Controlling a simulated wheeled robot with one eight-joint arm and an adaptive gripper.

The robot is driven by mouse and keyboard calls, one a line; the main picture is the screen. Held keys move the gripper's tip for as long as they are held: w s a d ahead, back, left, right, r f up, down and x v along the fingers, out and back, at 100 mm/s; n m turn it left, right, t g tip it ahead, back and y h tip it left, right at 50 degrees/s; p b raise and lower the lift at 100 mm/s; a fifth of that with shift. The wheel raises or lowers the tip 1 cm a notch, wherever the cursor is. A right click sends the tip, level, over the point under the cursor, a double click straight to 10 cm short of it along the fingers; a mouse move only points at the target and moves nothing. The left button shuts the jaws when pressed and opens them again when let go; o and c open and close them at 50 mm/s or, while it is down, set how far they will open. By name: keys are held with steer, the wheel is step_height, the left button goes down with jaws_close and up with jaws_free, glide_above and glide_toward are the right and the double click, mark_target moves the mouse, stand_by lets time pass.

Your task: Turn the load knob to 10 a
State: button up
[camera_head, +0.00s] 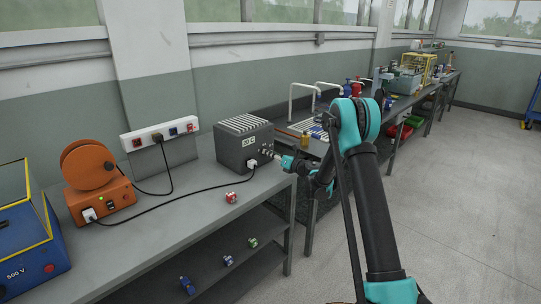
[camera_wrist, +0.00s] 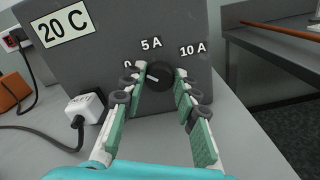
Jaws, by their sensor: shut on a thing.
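The load knob (camera_wrist: 160,77) is a round black dial on the front of a grey box (camera_wrist: 100,72) marked 20 C. The labels 0, 5 A and 10 A arc above it. Its pale pointer mark seems to point up and left, toward the 0 side, but it is small. My gripper (camera_wrist: 160,75) has its green-padded fingers on the left and right sides of the knob, shut on it. In the head view my gripper (camera_head: 283,160) reaches the front of the grey box (camera_head: 233,150) from the right; the knob is mostly hidden there.
A white plug (camera_wrist: 86,106) with a black cable sits in the box left of the knob. The cable runs to an orange reel unit (camera_head: 88,180). A red-and-white item (camera_head: 231,197) lies on the bench (camera_head: 180,220). A blue 500 V box (camera_head: 30,245) stands far left.

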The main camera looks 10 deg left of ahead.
steer(key=m, duration=0.5)
steer(key=shift+w, duration=0.1)
steer(key=m, duration=0.6)
steer(key=shift+d+f, duration=0.1)
steer(key=shift+f, duration=0.05)
steer(key=m, duration=0.5)
steer(key=shift+f, duration=0.1)
steer(key=m, duration=0.5)
steer(key=shift+f+m, duration=0.1)
steer(key=shift+m, duration=0.3)
steer(key=o, duration=1.2)
steer(key=shift+c, duration=0.2)
steer(key=v, duration=1.2)
